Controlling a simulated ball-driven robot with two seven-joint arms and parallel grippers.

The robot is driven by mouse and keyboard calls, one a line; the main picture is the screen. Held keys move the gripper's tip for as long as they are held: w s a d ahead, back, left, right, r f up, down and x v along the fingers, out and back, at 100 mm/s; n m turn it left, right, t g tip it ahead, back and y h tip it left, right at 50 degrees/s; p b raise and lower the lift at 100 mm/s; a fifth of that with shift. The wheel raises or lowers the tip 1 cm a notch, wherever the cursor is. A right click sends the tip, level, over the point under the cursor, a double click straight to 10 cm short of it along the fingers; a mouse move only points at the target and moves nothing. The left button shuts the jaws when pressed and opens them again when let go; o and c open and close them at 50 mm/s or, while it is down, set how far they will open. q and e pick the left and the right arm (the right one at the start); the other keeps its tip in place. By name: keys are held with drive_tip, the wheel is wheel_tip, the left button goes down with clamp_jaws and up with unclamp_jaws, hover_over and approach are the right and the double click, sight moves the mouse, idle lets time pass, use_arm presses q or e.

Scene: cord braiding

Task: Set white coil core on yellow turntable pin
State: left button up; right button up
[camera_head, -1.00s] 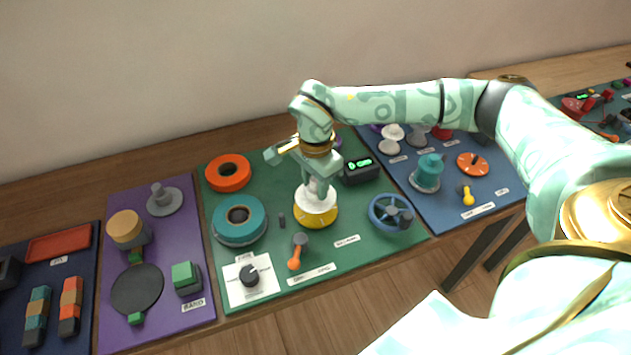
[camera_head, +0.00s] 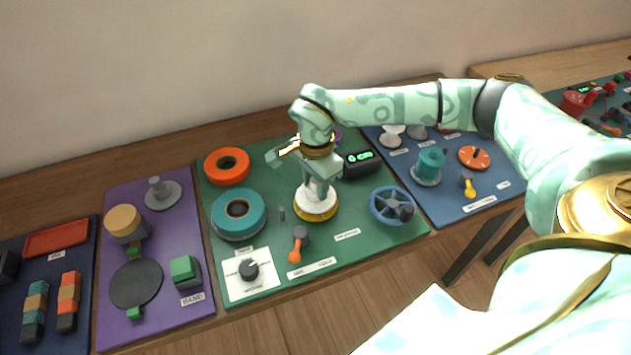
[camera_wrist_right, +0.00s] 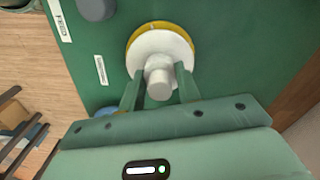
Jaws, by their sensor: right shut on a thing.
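The white coil core (camera_head: 314,206) is a wide white disc with a knob on top. It sits over the yellow turntable (camera_head: 317,217), of which only a low rim shows in the head view. My right gripper (camera_head: 317,184) comes down from above and is shut on the core's knob. In the right wrist view the gripper (camera_wrist_right: 159,92) has a finger on each side of the white knob, and the white core (camera_wrist_right: 160,47) covers most of the yellow turntable (camera_wrist_right: 138,32). The pin is hidden under the core. My left gripper is not in view.
On the green mat (camera_head: 268,170) stand an orange ring (camera_head: 211,166), a teal spool (camera_head: 222,217), a black display box (camera_head: 362,164), a blue handwheel (camera_head: 378,209), an orange-handled lever (camera_head: 295,252) and a dial (camera_head: 248,270). Purple and blue mats lie either side.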

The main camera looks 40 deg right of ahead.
drive_tip(key=shift+f, duration=0.7)
drive_tip(key=o, duration=1)
drive_tip(key=shift+r, duration=0.1)
wheel_tip(320, 180, up, 8)
drive_tip(key=p, duration=0.6)
drive_tip(key=shift+p, duration=0.35)
